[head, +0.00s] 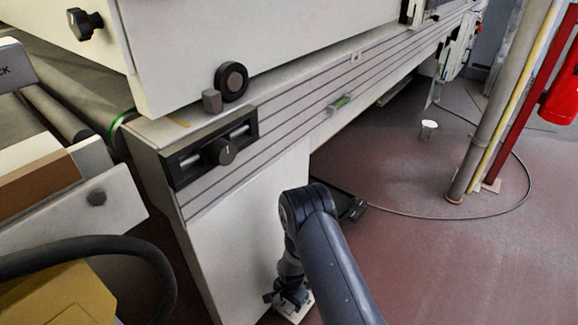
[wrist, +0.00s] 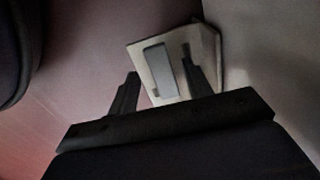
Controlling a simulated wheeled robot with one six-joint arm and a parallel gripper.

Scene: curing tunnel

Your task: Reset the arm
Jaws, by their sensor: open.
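My arm reaches down in the head view beside the end panel of the long machine (head: 245,240). My gripper (head: 285,300) is low near the floor, small and partly hidden by my arm in that view. In the wrist view my gripper (wrist: 162,85) shows two dark fingers spread apart. A pale plate-like piece with a grey raised block (wrist: 158,68) lies just beyond and partly behind the fingers. I cannot tell whether the fingers touch it. Nothing is seen held between them.
A pipe (head: 505,100) and a red extinguisher (head: 563,90) stand at the right. A cable (head: 525,180) and a white cup (head: 429,127) are on the floor. The right foreground floor is clear.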

